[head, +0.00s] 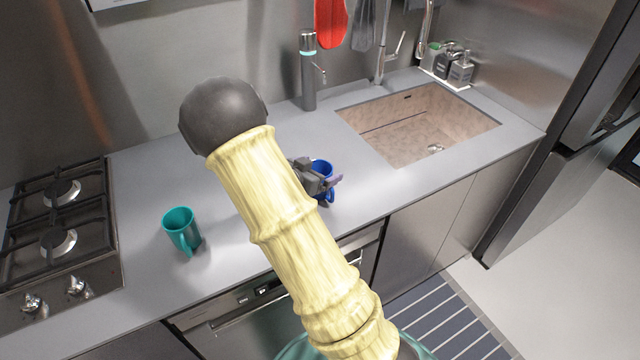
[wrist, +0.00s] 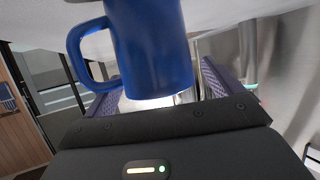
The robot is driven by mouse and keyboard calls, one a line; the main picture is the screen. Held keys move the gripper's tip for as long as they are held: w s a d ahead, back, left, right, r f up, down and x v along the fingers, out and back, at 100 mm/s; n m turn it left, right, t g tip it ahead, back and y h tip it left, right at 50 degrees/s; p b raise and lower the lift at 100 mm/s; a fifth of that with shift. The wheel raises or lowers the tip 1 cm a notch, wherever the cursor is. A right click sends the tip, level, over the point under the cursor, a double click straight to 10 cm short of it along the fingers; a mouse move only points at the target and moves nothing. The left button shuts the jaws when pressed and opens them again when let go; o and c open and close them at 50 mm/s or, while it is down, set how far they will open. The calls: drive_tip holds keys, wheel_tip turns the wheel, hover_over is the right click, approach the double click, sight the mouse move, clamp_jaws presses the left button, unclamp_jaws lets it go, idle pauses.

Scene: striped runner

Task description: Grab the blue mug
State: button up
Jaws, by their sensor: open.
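The blue mug (head: 322,167) stands on the grey counter, left of the sink, partly hidden by my gripper (head: 325,182). The teal mug (head: 181,230) stands farther left on the counter. In the wrist view the blue mug (wrist: 152,48) fills the upper middle, its handle to the left. The purple fingers of my gripper (wrist: 152,88) are spread, one on each side of the mug in the picture. I see no finger closed on it. Whether either finger touches the mug I cannot tell.
A gas stove (head: 62,240) is at the left and a sink (head: 420,125) at the right. A dark bottle-like dispenser (head: 308,80) stands behind the mug near the wall. Soap bottles (head: 461,70) stand in the back right corner. The counter between the teal mug and the wall is mostly clear.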

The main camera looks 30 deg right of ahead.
idle(0.4)
drive_tip(key=c, duration=1.3)
drive_tip(key=shift+o, duration=0.2)
drive_tip(key=shift+r, duration=0.1)
wheel_tip(320, 180, up, 10)
drive_tip(key=shift+p, duration=0.45)
